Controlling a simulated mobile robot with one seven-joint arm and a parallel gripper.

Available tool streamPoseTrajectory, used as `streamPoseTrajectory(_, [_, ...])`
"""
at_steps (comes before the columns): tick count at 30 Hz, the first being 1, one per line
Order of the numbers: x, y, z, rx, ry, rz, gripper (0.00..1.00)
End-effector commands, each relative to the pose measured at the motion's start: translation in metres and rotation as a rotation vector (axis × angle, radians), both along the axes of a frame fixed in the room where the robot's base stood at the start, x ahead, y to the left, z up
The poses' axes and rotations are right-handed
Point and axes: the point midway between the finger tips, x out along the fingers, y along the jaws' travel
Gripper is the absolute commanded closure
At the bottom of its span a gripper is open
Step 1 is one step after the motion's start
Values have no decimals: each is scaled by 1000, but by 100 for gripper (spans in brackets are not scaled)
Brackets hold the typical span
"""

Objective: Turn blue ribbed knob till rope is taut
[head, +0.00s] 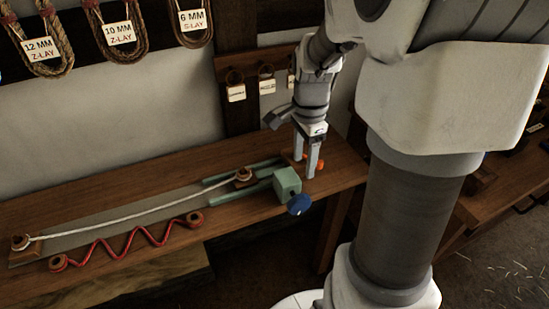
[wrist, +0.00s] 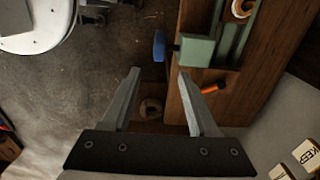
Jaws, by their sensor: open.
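The blue ribbed knob (head: 299,204) sticks out of the front of a pale green block (head: 287,184) near the right end of the bench. It also shows in the wrist view (wrist: 159,46), beyond my fingertips. A white rope (head: 135,211) runs from a wooden post at the left (head: 20,243) to a post on the green slide (head: 243,175); it bows slightly. My gripper (head: 312,172) is open and empty, pointing down behind and to the right of the block. It also shows in the wrist view (wrist: 157,72), apart from the knob.
A red zigzag cord (head: 125,243) lies in front of the rope. An orange piece (wrist: 213,87) lies beside the green block. Labelled rope coils (head: 118,35) hang on the wall. The floor in front of the knob is open.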

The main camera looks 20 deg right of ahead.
Motion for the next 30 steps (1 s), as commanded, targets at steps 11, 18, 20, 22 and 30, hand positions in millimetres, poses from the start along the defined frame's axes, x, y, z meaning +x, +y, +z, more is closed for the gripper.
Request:
streamPoseTrajectory(11, [-2, 1, -81, 2, 5, 3, 40])
streamPoseTrajectory(18, [-1, 1, -130, 1, 4, 4, 40])
streamPoseTrajectory(20, [-1, 1, -140, 2, 3, 4, 40])
streamPoseTrajectory(22, [-1, 1, -149, 1, 3, 3, 40])
streamPoseTrajectory(30, [-1, 1, -163, 0, 0, 4, 40])
